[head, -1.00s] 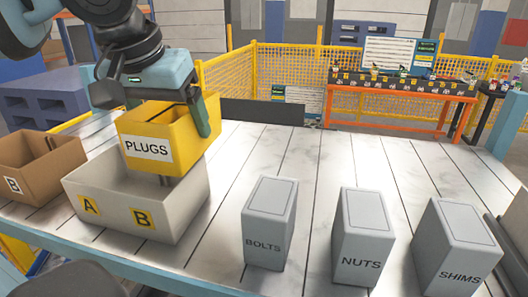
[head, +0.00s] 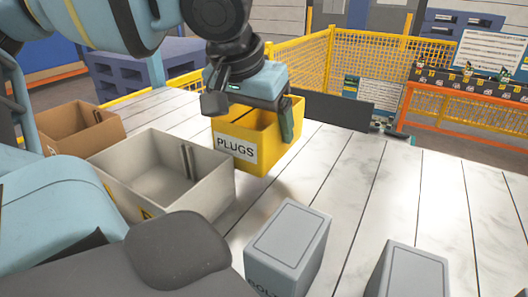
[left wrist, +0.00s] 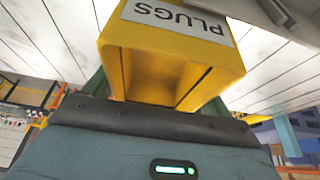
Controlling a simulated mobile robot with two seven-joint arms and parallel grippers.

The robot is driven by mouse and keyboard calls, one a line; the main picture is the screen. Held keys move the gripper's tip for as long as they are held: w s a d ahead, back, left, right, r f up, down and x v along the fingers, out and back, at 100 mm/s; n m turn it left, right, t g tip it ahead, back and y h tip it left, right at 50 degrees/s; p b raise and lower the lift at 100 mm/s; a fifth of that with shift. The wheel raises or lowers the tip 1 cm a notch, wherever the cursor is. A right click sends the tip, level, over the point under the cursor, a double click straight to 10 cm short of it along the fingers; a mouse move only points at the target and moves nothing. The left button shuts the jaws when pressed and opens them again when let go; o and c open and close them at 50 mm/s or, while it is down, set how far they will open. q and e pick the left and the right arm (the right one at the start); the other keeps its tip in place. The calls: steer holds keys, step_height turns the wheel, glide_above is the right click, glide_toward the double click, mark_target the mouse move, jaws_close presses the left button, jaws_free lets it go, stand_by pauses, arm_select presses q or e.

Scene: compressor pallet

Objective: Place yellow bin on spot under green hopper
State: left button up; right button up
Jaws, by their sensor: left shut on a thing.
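The yellow bin (head: 272,158), labelled PLUGS, is held upright by my left gripper (head: 250,110) in the head view. One finger shows against the bin's right side, and the gripper is shut on the bin. The bin is just right of the pale grey box (head: 150,188), over the white plank table; I cannot tell whether its base touches the table. The left wrist view shows the yellow bin (left wrist: 170,58) close up between the fingers. No green hopper or marked spot is visible in either view. My right gripper is not in view.
A brown cardboard box (head: 82,130) stands left of the grey box. Two grey lidded containers (head: 290,245) stand at the front of the table. A dark low panel (head: 338,112) and yellow mesh fence (head: 380,65) are behind. The table's right middle is clear.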

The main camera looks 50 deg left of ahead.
arm_select(q)
steer(key=shift+f, duration=0.85)
step_height(320, 180, down, 4)
steer(key=shift+r, duration=0.2)
steer(key=shift+f, duration=0.1)
steer(key=o, duration=0.9)
